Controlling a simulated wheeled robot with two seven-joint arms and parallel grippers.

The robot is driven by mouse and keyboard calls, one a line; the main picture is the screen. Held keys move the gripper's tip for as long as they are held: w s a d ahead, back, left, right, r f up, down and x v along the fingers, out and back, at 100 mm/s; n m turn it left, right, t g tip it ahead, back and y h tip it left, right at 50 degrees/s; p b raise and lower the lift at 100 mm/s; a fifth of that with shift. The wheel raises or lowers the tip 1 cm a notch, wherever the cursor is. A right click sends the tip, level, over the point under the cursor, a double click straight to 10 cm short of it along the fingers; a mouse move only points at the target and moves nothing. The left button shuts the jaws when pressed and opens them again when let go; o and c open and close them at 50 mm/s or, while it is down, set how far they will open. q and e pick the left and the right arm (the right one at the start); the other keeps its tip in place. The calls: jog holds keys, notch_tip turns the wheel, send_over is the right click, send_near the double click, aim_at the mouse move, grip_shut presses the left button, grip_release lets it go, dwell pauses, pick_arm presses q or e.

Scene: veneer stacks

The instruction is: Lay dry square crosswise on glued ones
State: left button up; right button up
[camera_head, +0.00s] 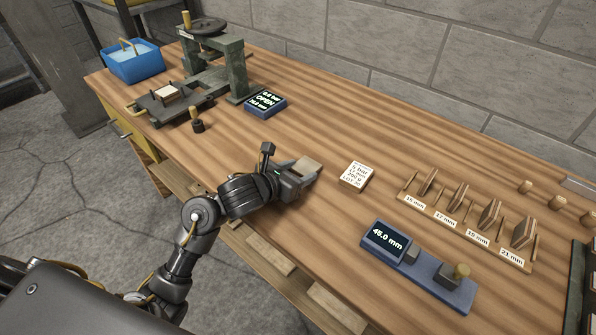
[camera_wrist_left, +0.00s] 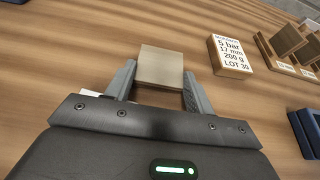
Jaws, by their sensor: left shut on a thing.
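My left gripper (camera_head: 306,176) is shut on a thin wooden square (camera_head: 308,165) near the middle of the bench. In the left wrist view the square (camera_wrist_left: 161,66) sits between the two fingertips (camera_wrist_left: 158,82) and sticks out past them. Its underside is hidden, and I cannot tell whether it touches the bench. A small pale stack (camera_head: 168,94) lies on the dark plate (camera_head: 150,104) in front of the green press (camera_head: 236,72). I cannot make out its layers or any glue. My right gripper is not in view.
A cream label block (camera_head: 355,176) stands just right of my left gripper. A blue gauge reading 45.0 mm (camera_head: 388,240) and a rack of labelled wooden pieces (camera_head: 460,228) are at the right. A blue tub (camera_head: 135,68) and a press display (camera_head: 265,103) are at the left.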

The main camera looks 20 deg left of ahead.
pick_arm(q)
jog(key=o, duration=1)
jog(key=shift+f, duration=0.1)
